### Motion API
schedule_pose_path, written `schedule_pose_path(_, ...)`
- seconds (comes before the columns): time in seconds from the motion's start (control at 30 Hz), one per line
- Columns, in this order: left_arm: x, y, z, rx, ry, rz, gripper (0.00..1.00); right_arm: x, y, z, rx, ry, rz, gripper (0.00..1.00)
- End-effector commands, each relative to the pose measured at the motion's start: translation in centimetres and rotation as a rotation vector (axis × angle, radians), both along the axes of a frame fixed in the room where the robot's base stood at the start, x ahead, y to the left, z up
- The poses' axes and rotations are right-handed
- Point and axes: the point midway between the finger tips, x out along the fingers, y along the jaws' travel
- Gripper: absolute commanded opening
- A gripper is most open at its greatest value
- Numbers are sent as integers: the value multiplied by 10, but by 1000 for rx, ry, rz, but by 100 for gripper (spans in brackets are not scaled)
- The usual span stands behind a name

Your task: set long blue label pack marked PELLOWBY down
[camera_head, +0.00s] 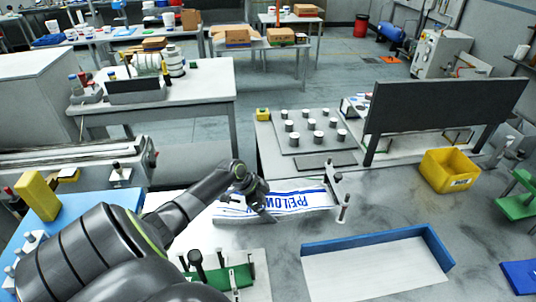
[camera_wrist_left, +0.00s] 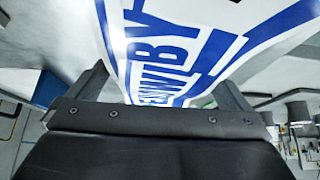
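The long blue-and-white label pack (camera_head: 303,201) shows in the head view at the middle of the grey worktop, with part of its PELLOWBY lettering readable. My left gripper (camera_head: 259,204) is at the pack's left part and covers some of it. In the left wrist view the pack (camera_wrist_left: 165,45) runs between the two fingers of my left gripper (camera_wrist_left: 165,88) and fills the gap, so the gripper looks shut on it. Whether the pack's underside touches the worktop cannot be told. My right gripper is not in view.
A low white tray with a blue rim (camera_head: 364,242) lies right of the pack. Metal posts (camera_head: 343,208) stand at the pack's right end. A green fixture (camera_head: 228,277) is in front. A yellow bin (camera_head: 450,170) and a dark upright panel (camera_head: 440,104) stand behind right.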

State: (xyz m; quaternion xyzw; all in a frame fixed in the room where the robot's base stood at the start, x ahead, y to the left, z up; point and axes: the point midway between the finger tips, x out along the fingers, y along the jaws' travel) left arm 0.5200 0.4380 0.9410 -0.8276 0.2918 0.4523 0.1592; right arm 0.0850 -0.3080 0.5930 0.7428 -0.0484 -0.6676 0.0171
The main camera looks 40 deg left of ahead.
Motion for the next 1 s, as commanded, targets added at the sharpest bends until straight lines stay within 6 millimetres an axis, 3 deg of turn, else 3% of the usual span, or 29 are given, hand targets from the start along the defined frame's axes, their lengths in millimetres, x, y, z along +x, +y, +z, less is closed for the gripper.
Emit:
schedule_pose_path(0.27, -5, 6, 11, 5, -2, 1, 100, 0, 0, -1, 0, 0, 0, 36)
schedule_pose_path(0.7, -37, 31, 74, 6, 1, -1, 100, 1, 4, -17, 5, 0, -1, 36)
schedule_pose_path(1.0, -49, 40, 99, 2, 0, 1, 100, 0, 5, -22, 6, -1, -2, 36)
